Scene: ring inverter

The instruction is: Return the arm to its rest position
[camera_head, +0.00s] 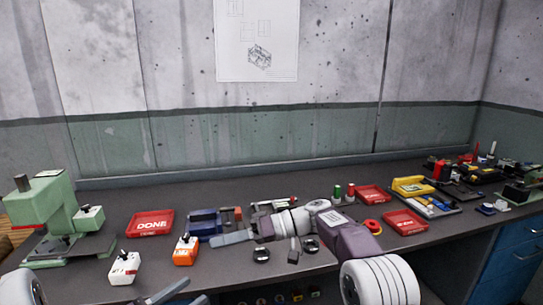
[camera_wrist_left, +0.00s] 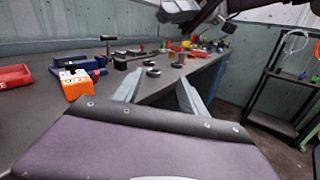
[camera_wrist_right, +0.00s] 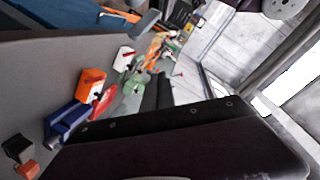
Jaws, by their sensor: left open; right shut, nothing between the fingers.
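My right arm reaches in from the right of the head view. Its gripper (camera_head: 222,239) is shut and empty above the middle of the bench, in front of a blue vise (camera_head: 204,222). In the right wrist view its dark fingers (camera_wrist_right: 158,92) lie together with nothing between them. My left gripper (camera_head: 168,294) is low at the head view's bottom edge, partly cut off. In the left wrist view its fingers (camera_wrist_left: 158,92) are spread and empty. Two dark rings lie on the bench, one at the left (camera_head: 262,255) and one at the right (camera_head: 310,245).
An orange box (camera_head: 185,251) and a white box (camera_head: 124,268) stand left of my right gripper. A red DONE tray (camera_head: 150,223) and a green press (camera_head: 45,222) are farther left. Red trays (camera_head: 405,222) and a yellow-ended tool tray (camera_head: 412,186) are at the right.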

